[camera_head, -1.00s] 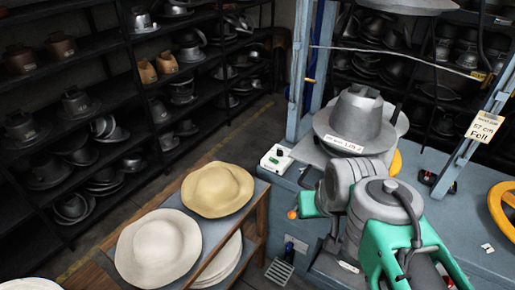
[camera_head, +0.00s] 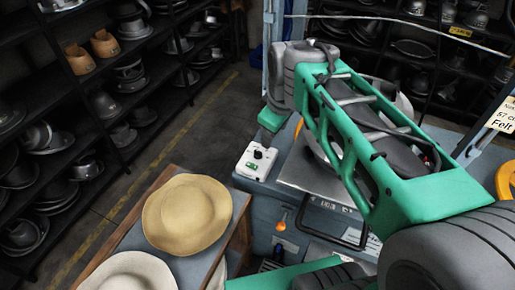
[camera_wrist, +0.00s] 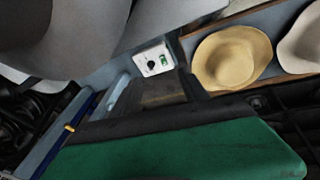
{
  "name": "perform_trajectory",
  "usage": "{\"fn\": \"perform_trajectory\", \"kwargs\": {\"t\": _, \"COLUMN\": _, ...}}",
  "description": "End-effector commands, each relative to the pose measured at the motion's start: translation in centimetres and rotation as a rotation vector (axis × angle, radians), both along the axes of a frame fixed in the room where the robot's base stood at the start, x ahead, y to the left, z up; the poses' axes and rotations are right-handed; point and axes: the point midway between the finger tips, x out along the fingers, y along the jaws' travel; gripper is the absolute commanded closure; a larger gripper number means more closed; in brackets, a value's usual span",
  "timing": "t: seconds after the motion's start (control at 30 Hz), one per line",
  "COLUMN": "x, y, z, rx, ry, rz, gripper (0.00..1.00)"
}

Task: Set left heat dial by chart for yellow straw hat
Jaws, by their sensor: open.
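The left heat dial (camera_head: 259,153) is a small black knob on a white box (camera_head: 251,166) with a green mark, at the left front corner of the blue press bench. The dial also shows in the wrist view (camera_wrist: 152,64), unobstructed; its setting is too small to read. The yellow straw hat (camera_head: 188,215) lies on the cart left of the bench; it also shows in the wrist view (camera_wrist: 232,58). My gripper (camera_head: 268,129) is open, its green end just above and behind the dial box, apparently apart from it. No readable heat chart shows.
A pale hat (camera_head: 130,274) lies beside the straw hat on the cart. My arm hides most of the metal hat block (camera_head: 396,97). An orange-tipped lever (camera_head: 281,221) is on the bench front. A "57 cm Felt" tag (camera_head: 504,115) hangs right. Open floor lies left.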

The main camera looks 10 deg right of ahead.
Motion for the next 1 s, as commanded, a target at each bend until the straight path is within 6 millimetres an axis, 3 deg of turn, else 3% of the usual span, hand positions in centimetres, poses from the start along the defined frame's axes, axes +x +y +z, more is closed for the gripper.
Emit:
{"fn": "perform_trajectory", "kwargs": {"t": 0.03, "x": 2.7, "y": 0.1, "z": -2.5, "rx": -0.049, "ry": 0.047, "rz": 0.167, "gripper": 0.47}}
{"fn": "perform_trajectory", "kwargs": {"t": 0.2, "x": 10.9, "y": 0.1, "z": -8.7, "rx": -0.183, "ry": 0.163, "rz": 0.806, "gripper": 0.47}}
{"fn": "perform_trajectory", "kwargs": {"t": 0.3, "x": 14.6, "y": 0.1, "z": -13.2, "rx": -0.223, "ry": 0.209, "rz": 1.145, "gripper": 0.47}}
{"fn": "perform_trajectory", "kwargs": {"t": 0.4, "x": 16.9, "y": 0.1, "z": -16.7, "rx": -0.239, "ry": 0.233, "rz": 1.397, "gripper": 0.47}}
{"fn": "perform_trajectory", "kwargs": {"t": 0.6, "x": 18.4, "y": 0.0, "z": -19.4, "rx": -0.248, "ry": 0.241, "rz": 1.588, "gripper": 0.47}}
{"fn": "perform_trajectory", "kwargs": {"t": 1.0, "x": 18.3, "y": 0.0, "z": -25.8, "rx": -0.249, "ry": 0.241, "rz": 1.588, "gripper": 0.47}}
